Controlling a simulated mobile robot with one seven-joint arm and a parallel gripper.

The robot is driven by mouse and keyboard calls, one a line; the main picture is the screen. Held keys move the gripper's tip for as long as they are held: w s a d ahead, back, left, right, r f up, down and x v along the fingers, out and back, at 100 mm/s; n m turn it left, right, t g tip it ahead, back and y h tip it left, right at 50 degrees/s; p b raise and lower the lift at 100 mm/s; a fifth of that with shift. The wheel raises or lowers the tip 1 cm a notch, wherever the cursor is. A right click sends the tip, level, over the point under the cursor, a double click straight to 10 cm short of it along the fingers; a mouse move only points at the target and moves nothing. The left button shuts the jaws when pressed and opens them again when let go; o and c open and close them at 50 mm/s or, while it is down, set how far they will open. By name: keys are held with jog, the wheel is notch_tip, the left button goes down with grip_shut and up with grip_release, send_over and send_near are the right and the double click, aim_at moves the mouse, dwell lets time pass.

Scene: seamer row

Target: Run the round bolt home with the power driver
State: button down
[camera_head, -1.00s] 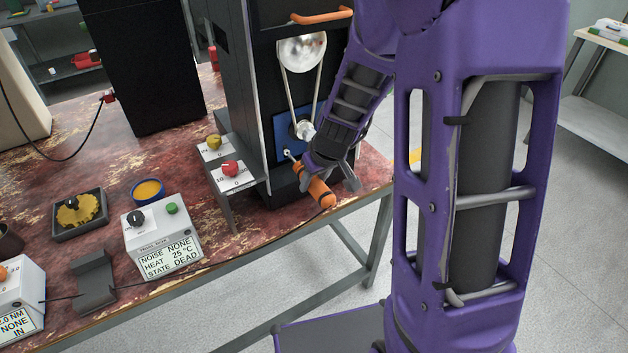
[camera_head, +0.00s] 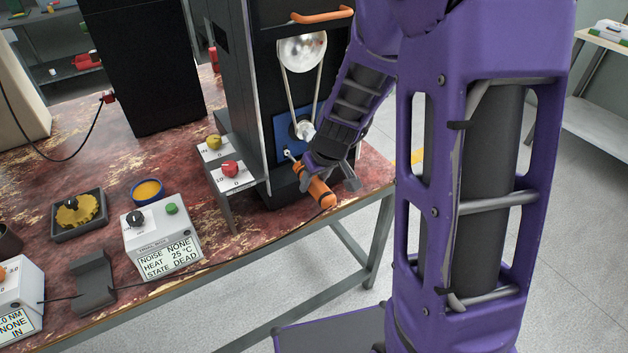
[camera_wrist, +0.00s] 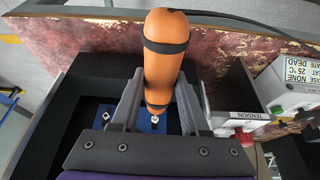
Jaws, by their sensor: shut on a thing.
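My gripper (camera_head: 328,180) is shut on the orange power driver (camera_head: 320,194), which has black bands. The driver also fills the middle of the wrist view (camera_wrist: 165,65), between my fingers. Its tip points at the blue plate (camera_head: 281,134) low on the black machine's front. In the wrist view a small bright bolt head (camera_wrist: 155,121) shows on the blue plate just past the driver's tip. Another bright bolt head (camera_wrist: 106,116) shows to its left. I cannot tell whether the tip touches a bolt, or which bolt is round.
A belt (camera_head: 286,90) runs below a silver pulley (camera_head: 302,50) on the machine. A bracket with red (camera_head: 230,168) and yellow (camera_head: 214,142) knobs stands left of the driver. A grey box (camera_head: 163,237) reads NOISE NONE, HEAT 25 °C, STATE DEAD. The table edge is close below.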

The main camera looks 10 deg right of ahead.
jog(key=shift+w+a+r, duration=0.1)
jog(key=shift+w+r, duration=0.05)
jog(key=shift+w, duration=0.25)
dwell(1.9)
